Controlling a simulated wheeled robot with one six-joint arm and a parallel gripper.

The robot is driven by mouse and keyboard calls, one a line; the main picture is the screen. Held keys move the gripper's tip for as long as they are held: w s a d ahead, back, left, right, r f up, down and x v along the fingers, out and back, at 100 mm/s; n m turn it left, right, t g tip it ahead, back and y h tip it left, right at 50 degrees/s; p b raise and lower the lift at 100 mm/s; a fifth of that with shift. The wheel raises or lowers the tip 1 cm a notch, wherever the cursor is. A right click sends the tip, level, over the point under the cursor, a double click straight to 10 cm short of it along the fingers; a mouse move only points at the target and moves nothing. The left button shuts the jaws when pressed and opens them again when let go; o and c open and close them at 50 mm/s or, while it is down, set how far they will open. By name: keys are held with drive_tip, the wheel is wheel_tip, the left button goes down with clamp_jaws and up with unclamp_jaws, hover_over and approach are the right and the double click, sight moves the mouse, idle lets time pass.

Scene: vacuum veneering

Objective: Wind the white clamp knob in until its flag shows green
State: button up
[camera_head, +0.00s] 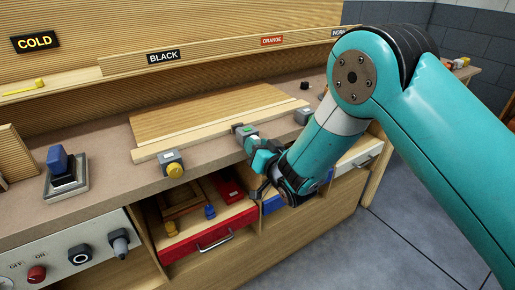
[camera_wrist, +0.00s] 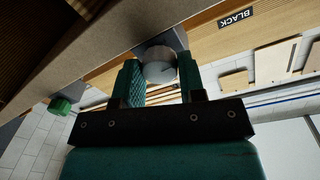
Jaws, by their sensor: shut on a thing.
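The white clamp knob (camera_wrist: 159,66) sits between my fingers in the wrist view. My gripper (camera_wrist: 158,86) is shut on it, one ridged teal pad on each side. In the head view my gripper (camera_head: 259,158) reaches the bench's front edge at the middle clamp (camera_head: 239,129) and hides the knob. A small green patch, the flag (camera_head: 249,131), shows on top of that clamp. The clamp stands at the front of the wooden board (camera_head: 215,108).
A clamp with a yellow knob (camera_head: 175,170) stands to the left; another grey clamp (camera_head: 303,116) stands to the right. A green knob (camera_wrist: 60,105) shows in the wrist view. An open red drawer (camera_head: 207,239) lies below the bench. The floor in front is clear.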

drive_tip(key=o, duration=0.9)
drive_tip(key=shift+o, duration=0.2)
drive_tip(key=shift+s, duration=0.1)
drive_tip(key=b+v, duration=1.7)
drive_tip(key=b, duration=0.1)
drive_tip(key=shift+d+b, duration=0.25)
drive_tip(key=shift+b, duration=0.15)
drive_tip(key=shift+f, duration=0.1)
